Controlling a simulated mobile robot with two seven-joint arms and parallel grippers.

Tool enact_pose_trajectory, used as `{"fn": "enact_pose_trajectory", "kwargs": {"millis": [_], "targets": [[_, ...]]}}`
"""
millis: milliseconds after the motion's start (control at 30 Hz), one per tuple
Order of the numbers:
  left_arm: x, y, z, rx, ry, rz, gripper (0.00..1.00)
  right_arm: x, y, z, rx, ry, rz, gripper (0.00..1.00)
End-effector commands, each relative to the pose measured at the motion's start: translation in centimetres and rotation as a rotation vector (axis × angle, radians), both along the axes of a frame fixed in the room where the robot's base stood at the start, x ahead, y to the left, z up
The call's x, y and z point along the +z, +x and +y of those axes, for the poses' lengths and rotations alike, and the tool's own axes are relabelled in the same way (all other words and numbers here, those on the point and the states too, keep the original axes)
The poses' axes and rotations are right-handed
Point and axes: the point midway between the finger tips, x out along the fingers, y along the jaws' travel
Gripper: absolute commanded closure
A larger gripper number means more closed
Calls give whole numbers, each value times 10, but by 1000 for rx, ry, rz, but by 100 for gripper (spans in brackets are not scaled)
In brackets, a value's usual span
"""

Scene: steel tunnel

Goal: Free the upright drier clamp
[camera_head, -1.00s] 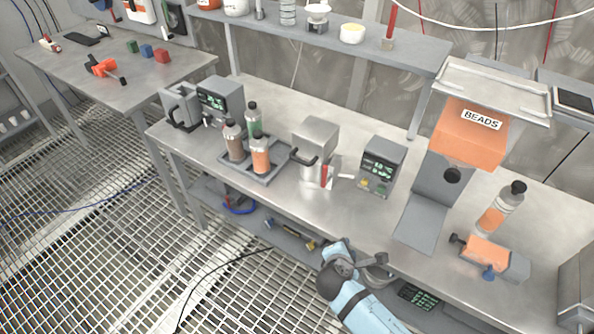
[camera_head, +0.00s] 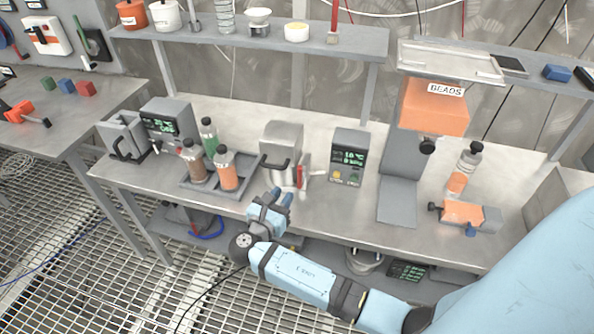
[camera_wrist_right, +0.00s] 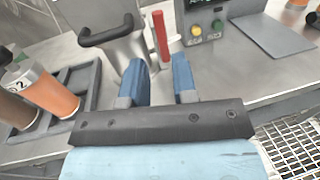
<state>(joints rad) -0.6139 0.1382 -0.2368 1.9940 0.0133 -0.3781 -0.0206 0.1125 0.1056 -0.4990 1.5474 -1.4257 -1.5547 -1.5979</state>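An orange clamp block (camera_head: 463,212) with a black knob and a blue knob lies on the bench at the right. An orange-filled clear drier with a black cap (camera_head: 464,170) stands upright behind it; I cannot tell if they touch. My right gripper (camera_head: 282,193) is at the bench's front edge, well left of the clamp. In the wrist view its blue fingers (camera_wrist_right: 162,72) are apart with nothing between them. They point toward a steel box (camera_head: 283,152) with a black handle and a red lever (camera_head: 305,170). My left gripper is out of view.
Left of the gripper, a grey tray (camera_head: 232,189) holds several capped bottles. A display box (camera_head: 347,158) and an orange BEADS hopper (camera_head: 432,107) stand between gripper and clamp. A shelf (camera_head: 250,42) runs above. Bare bench lies in front of the display box.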

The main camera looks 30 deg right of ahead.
Motion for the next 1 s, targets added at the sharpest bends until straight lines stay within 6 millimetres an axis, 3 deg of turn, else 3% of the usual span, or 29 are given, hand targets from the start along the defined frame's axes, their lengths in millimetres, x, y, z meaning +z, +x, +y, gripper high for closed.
{"fn": "enact_pose_trajectory", "kwargs": {"millis": [300,500,933,1000], "targets": [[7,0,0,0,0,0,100,2,34,-60,-1,-1,-2,74],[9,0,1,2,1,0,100,1,47,-84,1,0,0,74],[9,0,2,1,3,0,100,0,52,-93,1,3,-1,74],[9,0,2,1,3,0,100,0,52,-93,1,3,-1,88]]}}
